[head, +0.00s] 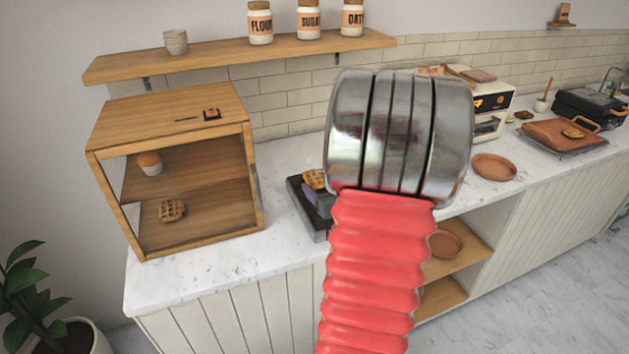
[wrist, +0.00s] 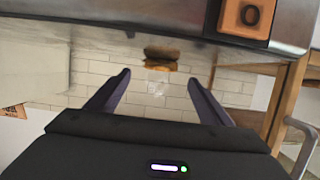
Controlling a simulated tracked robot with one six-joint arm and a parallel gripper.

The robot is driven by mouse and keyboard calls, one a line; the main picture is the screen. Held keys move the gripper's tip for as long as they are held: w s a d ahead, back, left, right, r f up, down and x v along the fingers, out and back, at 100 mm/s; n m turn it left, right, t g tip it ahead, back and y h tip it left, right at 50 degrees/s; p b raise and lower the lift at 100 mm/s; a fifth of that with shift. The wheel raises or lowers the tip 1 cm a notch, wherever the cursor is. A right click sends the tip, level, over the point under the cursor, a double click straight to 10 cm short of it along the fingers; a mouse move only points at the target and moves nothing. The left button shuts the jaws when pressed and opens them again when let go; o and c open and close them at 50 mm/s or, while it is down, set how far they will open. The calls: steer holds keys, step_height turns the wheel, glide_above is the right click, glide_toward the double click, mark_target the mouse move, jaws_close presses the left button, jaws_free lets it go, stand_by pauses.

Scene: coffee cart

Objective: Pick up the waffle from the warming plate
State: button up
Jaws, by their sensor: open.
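The waffle (head: 315,179) is golden brown and sits on the dark warming plate (head: 297,195) on the counter, partly hidden behind my arm in the head view. In the wrist view the waffle (wrist: 160,67) shows ahead, between and beyond my fingertips, against the dark warming plate (wrist: 150,20) across the top of the picture. My gripper (wrist: 160,76) is open and empty, its dark purple fingers spread on either side of the waffle's line.
A wooden display case (head: 180,90) stands left of the plate, with another waffle (head: 172,210) and a muffin (head: 150,163) inside. A terracotta plate (head: 494,166) and an oven (head: 490,102) are to the right. A shelf (head: 240,55) with jars hangs above.

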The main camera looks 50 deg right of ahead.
mark_target(316, 177)
steer(key=shift+w, duration=0.1)
steer(key=shift+x, duration=2.45)
steer(key=shift+c, duration=0.3)
steer(key=c, duration=1.1)
step_height(316, 177, up, 10)
